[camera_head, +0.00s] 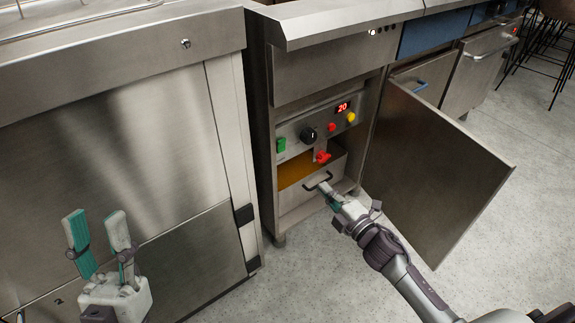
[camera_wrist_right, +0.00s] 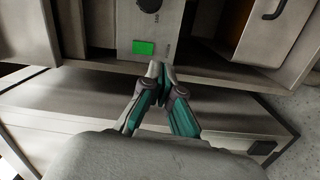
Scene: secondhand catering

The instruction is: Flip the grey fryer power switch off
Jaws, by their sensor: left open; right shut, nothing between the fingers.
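The grey fryer's control panel (camera_head: 318,121) shows inside the open cabinet in the head view. A green rocker switch (camera_head: 281,145) sits at its left end, also visible in the right wrist view (camera_wrist_right: 143,47). A red display (camera_head: 343,107) reads 20, so the fryer appears powered. My right gripper (camera_head: 323,185) is shut and empty, in front of the cabinet by the drawer handle, below and right of the switch. In the wrist view its fingertips (camera_wrist_right: 159,68) appear just below the switch; contact cannot be told. My left gripper (camera_head: 96,217) is open and empty at lower left.
The panel also has a black knob (camera_head: 308,134), red buttons, a yellow button (camera_head: 351,117) and a red lever (camera_head: 323,157). A drawer handle (camera_head: 317,181) is below. The open cabinet door (camera_head: 435,165) stands right of my right arm. A steel unit (camera_head: 120,150) is left.

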